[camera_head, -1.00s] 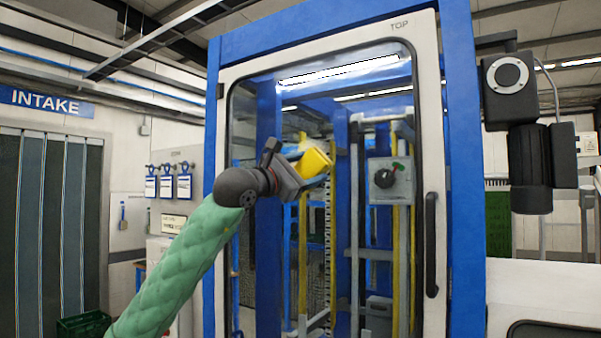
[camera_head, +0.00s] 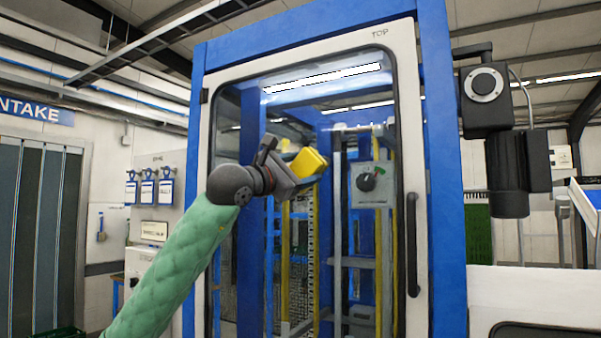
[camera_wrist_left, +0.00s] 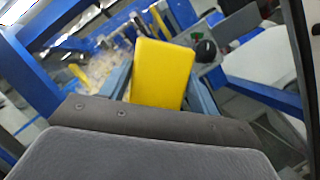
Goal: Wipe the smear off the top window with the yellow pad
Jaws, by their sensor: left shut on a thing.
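My left gripper (camera_head: 292,176) is shut on the yellow pad (camera_head: 308,162) and holds it up in front of the top window (camera_head: 345,255). The pad also shows in the left wrist view (camera_wrist_left: 162,72), between the two fingers. The window is a large pane in a white frame marked TOP. In the left wrist view a pale brownish patch (camera_wrist_left: 104,66), likely the smear, shows left of the pad. In the head view I cannot make out the smear clearly; the gripper and pad cover part of the pane. I cannot tell whether the pad touches the glass. My right gripper is not in view.
The window's frame has a dark handle (camera_head: 412,245) on its right side. Blue posts (camera_head: 441,150) stand around it. A black device (camera_head: 486,95) sticks out at the right. Behind the glass are yellow rails and a grey box with a dark knob (camera_head: 367,182).

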